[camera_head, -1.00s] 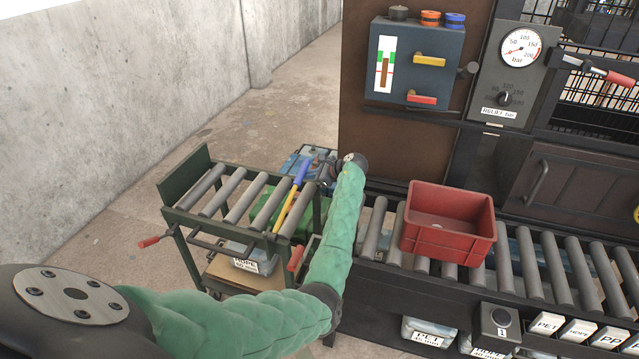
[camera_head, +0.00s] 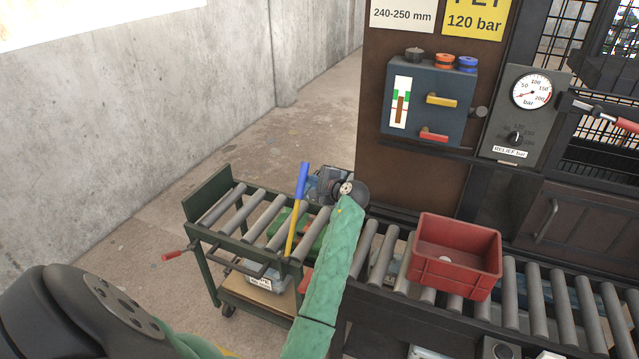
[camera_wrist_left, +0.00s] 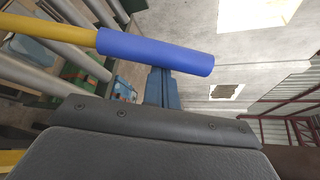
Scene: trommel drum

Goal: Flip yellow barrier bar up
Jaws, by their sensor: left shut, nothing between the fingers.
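The yellow barrier bar (camera_head: 291,232) rises from the near right side of the green roller cart. It stands nearly upright with a slight lean, its blue grip (camera_head: 302,181) at the top. My left gripper (camera_head: 313,184) is just right of the blue grip, partly hidden by my own wrist. In the left wrist view, the blue grip (camera_wrist_left: 155,53) crosses in front of the narrow blue fingers (camera_wrist_left: 162,88), which are together and hold nothing. The grip is close to or against the fingers; I cannot tell if they touch. My right gripper is out of view.
The roller cart (camera_head: 207,188) stands beside the fixed roller conveyor (camera_head: 515,284), which carries a red crate (camera_head: 455,262). A blue-grey control box (camera_head: 430,100) and a pressure gauge (camera_head: 531,91) are behind. Open floor lies left of the cart, before a concrete wall.

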